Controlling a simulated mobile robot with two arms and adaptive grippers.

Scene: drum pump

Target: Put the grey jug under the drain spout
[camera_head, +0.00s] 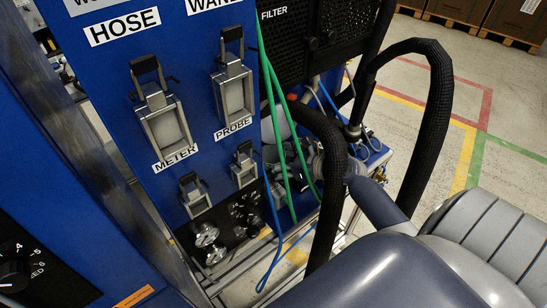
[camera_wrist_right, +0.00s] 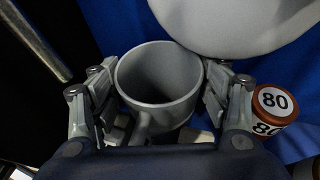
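The grey jug (camera_wrist_right: 160,85) is in the right wrist view, its round open mouth facing the camera and its inside dark. Its handle (camera_wrist_right: 143,125) points toward my right gripper's palm. My right gripper (camera_wrist_right: 161,95) has one finger pad against each side of the jug, and the jug sits centred between them. The jug is not visible in the head view. My left gripper is in neither view. I cannot make out a drain spout in either view.
A large pale rounded body (camera_wrist_right: 230,22) is close beyond the jug. A red-and-white piece marked 80 (camera_wrist_right: 272,103) is beside the right finger. The head view shows a blue panel (camera_head: 110,75) with latches, green hoses (camera_head: 275,120), thick black hoses (camera_head: 432,120) and open floor at right.

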